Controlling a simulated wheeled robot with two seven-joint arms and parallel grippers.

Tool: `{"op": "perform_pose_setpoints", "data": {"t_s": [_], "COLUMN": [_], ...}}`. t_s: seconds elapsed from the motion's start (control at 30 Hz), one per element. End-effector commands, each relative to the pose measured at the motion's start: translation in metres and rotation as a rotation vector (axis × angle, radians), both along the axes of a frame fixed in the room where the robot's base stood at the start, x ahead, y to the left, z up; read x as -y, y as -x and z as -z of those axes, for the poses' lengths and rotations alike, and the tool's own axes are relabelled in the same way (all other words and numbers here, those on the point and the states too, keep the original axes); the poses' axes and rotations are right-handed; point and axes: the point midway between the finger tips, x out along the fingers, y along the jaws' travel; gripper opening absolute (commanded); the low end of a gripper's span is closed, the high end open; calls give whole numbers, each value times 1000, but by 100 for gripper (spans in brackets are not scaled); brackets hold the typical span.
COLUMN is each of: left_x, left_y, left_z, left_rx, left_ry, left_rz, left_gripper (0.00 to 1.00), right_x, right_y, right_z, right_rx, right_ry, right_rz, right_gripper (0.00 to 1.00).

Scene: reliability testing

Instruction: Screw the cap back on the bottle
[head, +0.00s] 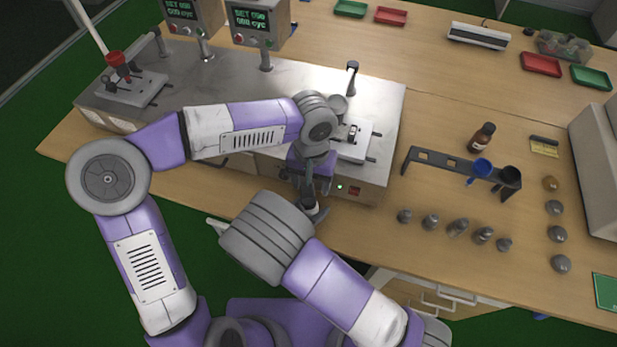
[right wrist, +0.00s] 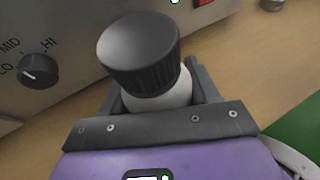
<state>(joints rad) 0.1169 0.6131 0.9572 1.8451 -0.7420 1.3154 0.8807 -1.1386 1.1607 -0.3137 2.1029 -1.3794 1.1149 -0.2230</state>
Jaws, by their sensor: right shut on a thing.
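A pale bottle (right wrist: 165,97) with a dark ribbed cap (right wrist: 138,52) on its top stands between the fingers of my right gripper (right wrist: 165,100). The cap looks slightly tilted in the right wrist view; whether it is fully seated is not clear. In the head view the dark cap (head: 308,203) shows in front of the machine, with my right gripper (head: 315,212) around the bottle, mostly hidden by my right arm. My left gripper (head: 310,186) points down just above the cap, clear of it in the right wrist view. Its finger gap is unclear.
The metal machine (head: 378,118) stands right behind the bottle; its knob (right wrist: 38,70) is close on the left.

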Motion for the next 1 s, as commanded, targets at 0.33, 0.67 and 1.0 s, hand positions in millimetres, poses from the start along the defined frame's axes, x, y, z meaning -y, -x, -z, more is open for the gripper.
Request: {"op": "perform_pose_setpoints", "data": {"t_s": [0.33, 0.67, 1.0], "left_x": [-5, -7, -7], "left_y": [-2, -3, -3], "left_z": [-3, -4, 1], "left_rx": [9, 11, 10], "left_ry": [-10, -12, -12], "left_rz": [-591, -750, -747], "left_gripper": [60, 60, 60], "right_x": [0, 0, 0], "right_y": [0, 0, 0], "right_z": [0, 0, 0], "right_rx": [1, 1, 1], "right_ry": [1, 1, 0], "right_rz": [0, 0, 0], "right_gripper": [0, 0, 0]}}
